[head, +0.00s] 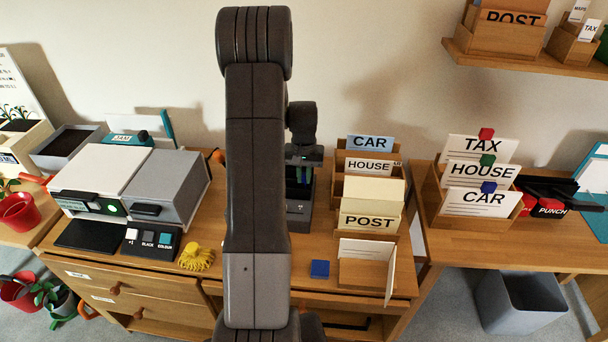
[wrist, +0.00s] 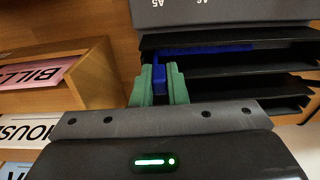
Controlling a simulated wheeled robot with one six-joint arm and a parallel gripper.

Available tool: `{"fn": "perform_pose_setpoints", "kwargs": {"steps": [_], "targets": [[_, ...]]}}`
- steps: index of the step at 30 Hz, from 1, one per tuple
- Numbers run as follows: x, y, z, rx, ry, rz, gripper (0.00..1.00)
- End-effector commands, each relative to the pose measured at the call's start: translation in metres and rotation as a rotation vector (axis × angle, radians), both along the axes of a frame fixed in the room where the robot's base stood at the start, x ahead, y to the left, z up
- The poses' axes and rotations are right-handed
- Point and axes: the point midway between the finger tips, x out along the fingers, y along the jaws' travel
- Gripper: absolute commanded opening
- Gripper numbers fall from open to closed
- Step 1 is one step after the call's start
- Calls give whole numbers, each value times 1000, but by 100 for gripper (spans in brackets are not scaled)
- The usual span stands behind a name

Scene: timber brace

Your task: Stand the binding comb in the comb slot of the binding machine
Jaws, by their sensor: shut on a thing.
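In the wrist view my gripper (wrist: 161,75) has two green fingers shut on a blue piece, which I take to be the binding comb (wrist: 159,80). A long blue strip (wrist: 205,50) runs right from the fingers along a black ledge, just below a grey panel (wrist: 230,12) marked A5 and A6, which looks like part of the binding machine. I cannot tell whether the comb is seated in a slot. In the head view my gripper (head: 303,173) is over the dark machine (head: 299,217), which my arm partly hides.
Wooden card holders (head: 362,222) stand close to the right of my gripper. A blue block (head: 320,268) lies at the desk's front, a yellow tassel (head: 196,257) to its left. A white and grey machine (head: 135,185) fills the left. Black ledges (wrist: 235,88) sit right of the fingers.

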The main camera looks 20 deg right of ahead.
Motion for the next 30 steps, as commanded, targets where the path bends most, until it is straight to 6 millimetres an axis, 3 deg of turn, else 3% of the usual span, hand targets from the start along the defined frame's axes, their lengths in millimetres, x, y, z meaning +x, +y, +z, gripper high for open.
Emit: {"fn": "perform_pose_setpoints", "kwargs": {"steps": [11, 12, 15, 21, 24, 30], "targets": [[0, 0, -4, 0, 0, 0, 0], [0, 0, -5, 0, 0, 0, 21], [0, 0, -5, 0, 0, 0, 38], [0, 0, -5, 0, 0, 0, 38], [0, 0, -5, 0, 1, 0, 58], [0, 0, -5, 0, 1, 0, 60]]}}
